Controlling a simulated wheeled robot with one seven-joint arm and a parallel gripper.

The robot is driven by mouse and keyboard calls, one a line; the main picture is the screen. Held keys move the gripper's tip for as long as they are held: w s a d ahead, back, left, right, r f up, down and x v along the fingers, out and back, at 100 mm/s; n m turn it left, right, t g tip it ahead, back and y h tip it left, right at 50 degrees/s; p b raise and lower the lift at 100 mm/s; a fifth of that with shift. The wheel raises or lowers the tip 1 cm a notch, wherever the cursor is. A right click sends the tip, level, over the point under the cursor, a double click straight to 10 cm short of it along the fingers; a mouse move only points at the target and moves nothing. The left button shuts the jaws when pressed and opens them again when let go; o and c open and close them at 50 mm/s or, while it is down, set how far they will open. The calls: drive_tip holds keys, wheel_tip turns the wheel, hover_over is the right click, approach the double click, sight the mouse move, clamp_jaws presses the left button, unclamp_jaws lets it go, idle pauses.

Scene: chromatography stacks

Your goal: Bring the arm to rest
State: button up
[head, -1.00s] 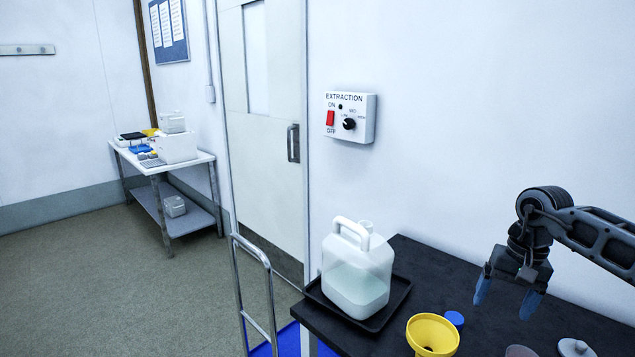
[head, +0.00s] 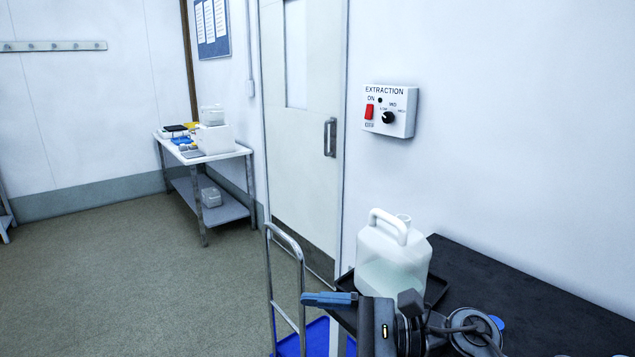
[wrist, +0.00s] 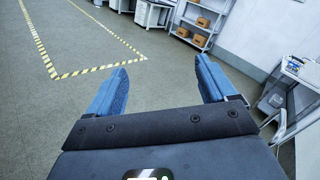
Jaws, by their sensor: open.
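My gripper (head: 318,299) is low in the head view, in front of the dark bench and the tray, with a blue finger pointing left. My folded arm covers the bench's front part. In the wrist view my gripper (wrist: 162,66) has two blue fingers wide apart with nothing between them. Beyond them are only floor and distant furniture.
A white jug (head: 392,262) with pale liquid stands on a black tray (head: 436,290) on the dark bench (head: 540,300). A blue-decked trolley (head: 318,338) stands left of the bench. Open floor (head: 130,270) lies left. The extraction switch box (head: 390,111) hangs on the wall.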

drive_tip(key=s+a+r+m+t+y+b, duration=0.1)
drive_tip(key=s+a+r+m+t+y, duration=0.3)
drive_tip(key=m, duration=0.4)
drive_tip(key=s+d+m+t+h+b, duration=0.1)
drive_tip(key=s+d+m+t+h, duration=0.2)
drive_tip(key=m+t, duration=0.5)
drive_tip(key=s+d+m+t+h+b, duration=0.15)
drive_tip(key=s+m+t, duration=0.3)
drive_tip(key=m, duration=0.55)
drive_tip(key=s+d+f+m+g+h+b, duration=0.1)
drive_tip(key=s+d+f+m+h, duration=0.4)
drive_tip(key=s+d+m, duration=0.2)
drive_tip(key=s+d+f+m+g+h+b, duration=0.1)
drive_tip(key=s+d+f+m+h, duration=0.4)
drive_tip(key=s+m, duration=0.6)
drive_tip(key=s+d+f+m+g+h+b, duration=0.1)
drive_tip(key=s+d+f+m+h, duration=0.5)
drive_tip(key=s+d+m, duration=0.3)
drive_tip(key=m+h, duration=0.1)
drive_tip(key=m, duration=0.3)
drive_tip(key=shift+s+m, duration=0.2)
drive_tip(key=shift+m, duration=0.2)
